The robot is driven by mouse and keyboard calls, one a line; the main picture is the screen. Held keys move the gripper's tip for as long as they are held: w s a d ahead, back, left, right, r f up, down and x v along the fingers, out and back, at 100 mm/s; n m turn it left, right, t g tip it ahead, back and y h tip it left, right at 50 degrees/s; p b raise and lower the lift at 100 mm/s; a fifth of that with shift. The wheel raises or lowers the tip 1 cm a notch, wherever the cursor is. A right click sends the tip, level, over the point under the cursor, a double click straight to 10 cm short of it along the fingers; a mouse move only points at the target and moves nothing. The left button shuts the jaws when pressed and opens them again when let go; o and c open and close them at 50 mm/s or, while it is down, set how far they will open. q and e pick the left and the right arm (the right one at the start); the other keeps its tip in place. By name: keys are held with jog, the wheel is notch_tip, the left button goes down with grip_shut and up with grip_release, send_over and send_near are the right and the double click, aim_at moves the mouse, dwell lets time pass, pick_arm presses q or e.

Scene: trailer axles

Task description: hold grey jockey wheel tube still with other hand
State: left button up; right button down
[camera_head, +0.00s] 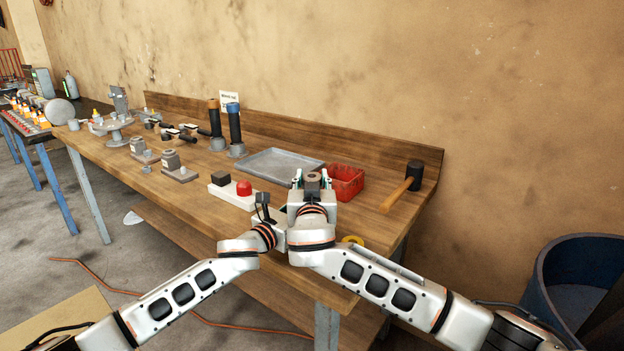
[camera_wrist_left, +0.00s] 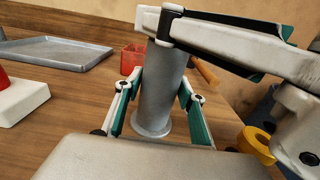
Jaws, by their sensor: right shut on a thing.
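The grey jockey wheel tube (camera_wrist_left: 160,95) stands upright on its round foot on the bench in the left wrist view. Only its top (camera_head: 312,180) shows in the head view. My right gripper (camera_head: 313,178) is shut on the upper tube; in the left wrist view its fingers (camera_wrist_left: 165,22) reach across from the upper right. My left gripper (camera_wrist_left: 160,88) is open, with one green-padded finger on each side of the lower tube. I cannot tell whether these pads touch it. In the head view my left gripper is partly hidden beside the right one.
A red bin (camera_head: 346,182) and a hammer (camera_head: 402,187) lie beyond the tube. A grey tray (camera_head: 280,163) is behind. A white box with a red button (camera_head: 243,188) is left. Yellow tape (camera_wrist_left: 257,144) lies near the right arm. Other parts fill the bench (camera_head: 190,207) leftward.

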aim_at(312, 177)
pick_arm(q)
jog(key=shift+f, duration=1.05)
pick_arm(e)
jog(key=shift+f, duration=0.2)
pick_arm(q)
jog(key=c, duration=1)
jog(key=shift+c, duration=0.2)
pick_arm(e)
jog(key=shift+r, duration=0.1)
pick_arm(q)
jog(key=shift+f, duration=0.1)
pick_arm(e)
jog(key=shift+r, duration=1.6)
jog(key=shift+r, duration=2.3)
